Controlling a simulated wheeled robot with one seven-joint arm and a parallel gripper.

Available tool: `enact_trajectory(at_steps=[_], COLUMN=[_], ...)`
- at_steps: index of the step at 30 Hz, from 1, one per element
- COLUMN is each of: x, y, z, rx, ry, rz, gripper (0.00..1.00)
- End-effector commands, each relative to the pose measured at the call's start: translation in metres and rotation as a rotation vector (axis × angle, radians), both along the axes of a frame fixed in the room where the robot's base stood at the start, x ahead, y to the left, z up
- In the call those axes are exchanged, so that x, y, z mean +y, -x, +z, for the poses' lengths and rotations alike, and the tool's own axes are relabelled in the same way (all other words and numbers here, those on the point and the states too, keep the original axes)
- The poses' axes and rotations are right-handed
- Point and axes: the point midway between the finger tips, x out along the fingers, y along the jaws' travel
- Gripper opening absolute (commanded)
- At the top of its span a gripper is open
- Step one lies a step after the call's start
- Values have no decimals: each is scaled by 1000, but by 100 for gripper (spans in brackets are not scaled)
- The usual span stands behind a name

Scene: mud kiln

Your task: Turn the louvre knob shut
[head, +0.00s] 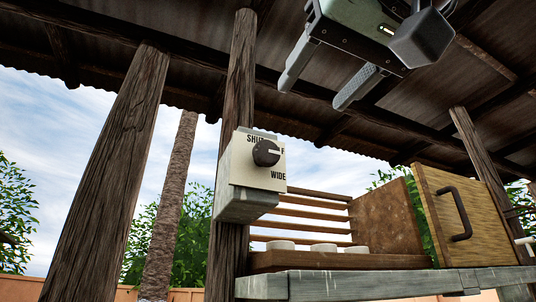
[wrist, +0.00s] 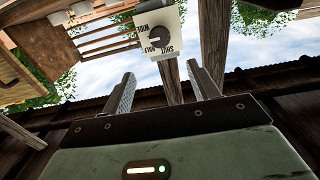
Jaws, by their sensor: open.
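The louvre knob (head: 266,152) is a dark round dial on a pale plate, on a box (head: 245,201) fixed to a wooden post. Its white mark points right, towards a partly hidden label ending in F, between SHUT above and WIDE below. The knob also shows in the wrist view (wrist: 158,35), beyond the fingertips. My gripper (head: 312,97) is open and empty, above and to the right of the knob, apart from it. In the wrist view its two fingers (wrist: 161,69) stand wide apart. The slatted louvre (head: 305,212) is right of the box, with gaps between its slats.
A wooden door (head: 462,213) with a dark handle stands open at right. Posts (head: 105,170) rise at left under a corrugated roof. The space before the knob looks clear.

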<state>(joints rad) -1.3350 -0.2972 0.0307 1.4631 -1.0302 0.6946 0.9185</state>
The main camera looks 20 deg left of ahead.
Motion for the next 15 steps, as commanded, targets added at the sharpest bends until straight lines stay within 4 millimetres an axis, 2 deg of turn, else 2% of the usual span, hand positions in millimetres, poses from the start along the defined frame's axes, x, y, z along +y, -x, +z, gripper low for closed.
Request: enact_trajectory(at_steps=[1,6,15], x=[3,12,59], y=[-3,-12,-57], z=[7,6,2], rx=[-1,1,2], ry=[4,8,9], rz=[-1,3,4], gripper=[60,60,60])
